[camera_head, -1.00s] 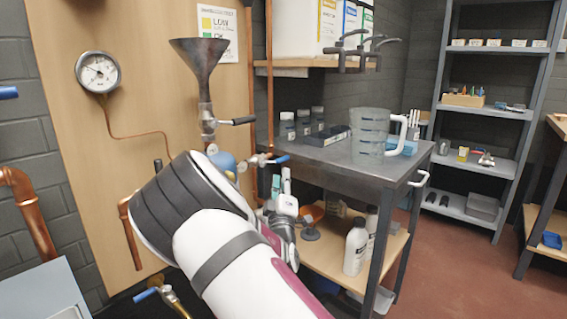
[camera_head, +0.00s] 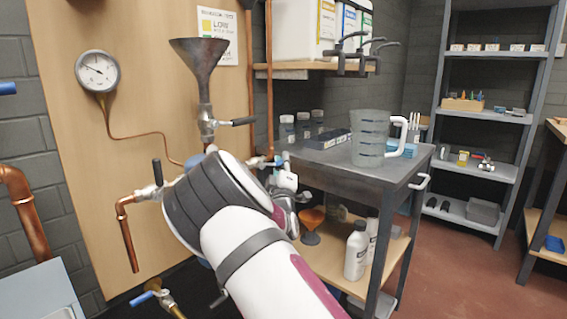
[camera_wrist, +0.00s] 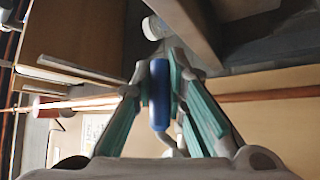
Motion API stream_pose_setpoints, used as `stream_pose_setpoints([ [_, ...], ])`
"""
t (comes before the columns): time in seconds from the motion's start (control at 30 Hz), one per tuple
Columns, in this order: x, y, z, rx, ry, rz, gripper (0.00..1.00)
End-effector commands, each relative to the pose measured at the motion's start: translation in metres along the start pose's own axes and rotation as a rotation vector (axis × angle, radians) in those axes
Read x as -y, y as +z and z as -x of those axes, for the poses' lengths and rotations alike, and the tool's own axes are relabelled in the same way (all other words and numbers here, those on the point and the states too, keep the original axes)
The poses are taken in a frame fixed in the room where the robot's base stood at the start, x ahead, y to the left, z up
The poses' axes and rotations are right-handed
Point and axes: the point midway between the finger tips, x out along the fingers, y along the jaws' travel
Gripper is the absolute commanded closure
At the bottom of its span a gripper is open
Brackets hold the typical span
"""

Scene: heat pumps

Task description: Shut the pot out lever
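My gripper (camera_wrist: 159,80) has teal-lined fingers, closed in on both sides of a blue lever handle (camera_wrist: 158,100) in the wrist view; they appear to touch it. In the head view a blue-tipped lever (camera_head: 277,161) sticks out to the right behind my wrist, close to my gripper. It seems to be the same lever. The pot and the valve body are mostly hidden behind my arm. Above them, a black lever (camera_head: 243,121) points right on the valve under the metal funnel (camera_head: 202,62). Another black lever (camera_head: 157,171) stands upright at the left.
A pressure gauge (camera_head: 97,71) hangs on the wooden panel. A lower blue lever (camera_head: 144,298) sits at the bottom left. A metal cart (camera_head: 300,165) with a clear jug (camera_head: 369,138) stands close on the right. Copper pipes run around the panel.

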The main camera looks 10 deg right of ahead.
Motion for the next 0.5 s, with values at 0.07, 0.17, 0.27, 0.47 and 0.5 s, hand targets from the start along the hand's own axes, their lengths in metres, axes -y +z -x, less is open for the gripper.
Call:
stream_pose_setpoints([
  [0.07, 0.0001, -0.0001, 0.0001, 0.0, 0.0, 0.0, 1.0],
  [0.17, 0.0001, -0.0001, 0.0002, 0.0, 0.0, 0.0, 1.0],
  [0.27, 0.0001, -0.0001, 0.0003, 0.001, -0.001, -0.001, 1.0],
  [0.47, 0.0017, 0.0003, 0.0013, 0.02, -0.022, -0.023, 1.0],
  [0.5, 0.0024, 0.0007, 0.0016, 0.029, -0.031, -0.031, 1.0],
])
